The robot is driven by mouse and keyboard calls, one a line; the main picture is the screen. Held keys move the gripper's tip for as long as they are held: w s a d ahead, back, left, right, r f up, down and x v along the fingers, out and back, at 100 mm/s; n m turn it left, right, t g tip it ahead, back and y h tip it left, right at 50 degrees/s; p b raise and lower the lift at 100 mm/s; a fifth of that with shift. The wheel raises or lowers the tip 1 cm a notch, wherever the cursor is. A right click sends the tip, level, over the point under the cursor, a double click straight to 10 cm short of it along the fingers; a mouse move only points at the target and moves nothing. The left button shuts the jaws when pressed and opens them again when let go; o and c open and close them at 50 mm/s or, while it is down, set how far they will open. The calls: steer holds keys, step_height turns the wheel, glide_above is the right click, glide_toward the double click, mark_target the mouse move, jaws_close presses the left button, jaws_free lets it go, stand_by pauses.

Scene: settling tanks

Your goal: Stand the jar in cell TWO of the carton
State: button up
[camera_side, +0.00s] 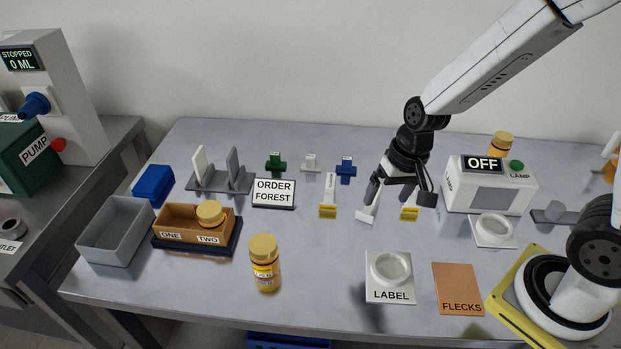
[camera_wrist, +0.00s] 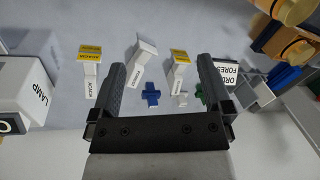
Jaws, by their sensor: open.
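An amber jar (camera_side: 265,275) with a gold lid and a yellow label stands upright on the table, in front of the carton and to its right. The brown carton (camera_side: 183,236), marked ONE and TWO, sits in a dark tray at the left. Another gold-lidded jar (camera_side: 209,214) stands in cell TWO; cell ONE looks empty. My gripper (camera_side: 400,194) is open and empty over the back right of the table, far from both jars and the carton. In the wrist view its fingers (camera_wrist: 160,78) are apart with nothing between them; gold lids show at the upper right, partly cut off.
Small label stands (camera_side: 328,198) are near my gripper. The ORDER FOREST sign (camera_side: 274,193) is behind the front jar. A grey bin (camera_side: 116,231) is left of the carton. A lamp box (camera_side: 489,185) is at the right, with another jar (camera_side: 501,144) behind it. LABEL (camera_side: 390,283) and FLECKS (camera_side: 459,289) pads lie in front.

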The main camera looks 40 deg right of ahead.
steer(key=s+d+n, duration=0.1)
steer(key=s+d+n+h, duration=0.1)
steer(key=n, duration=0.1)
steer(key=s+d+r+n+t, duration=0.1)
steer(key=shift+s+d+r+n+h, duration=0.1)
steer(key=shift+s+n+h, duration=0.2)
steer(key=shift+s+h, duration=0.1)
steer(key=shift+w, duration=0.1)
stand_by(0.9)
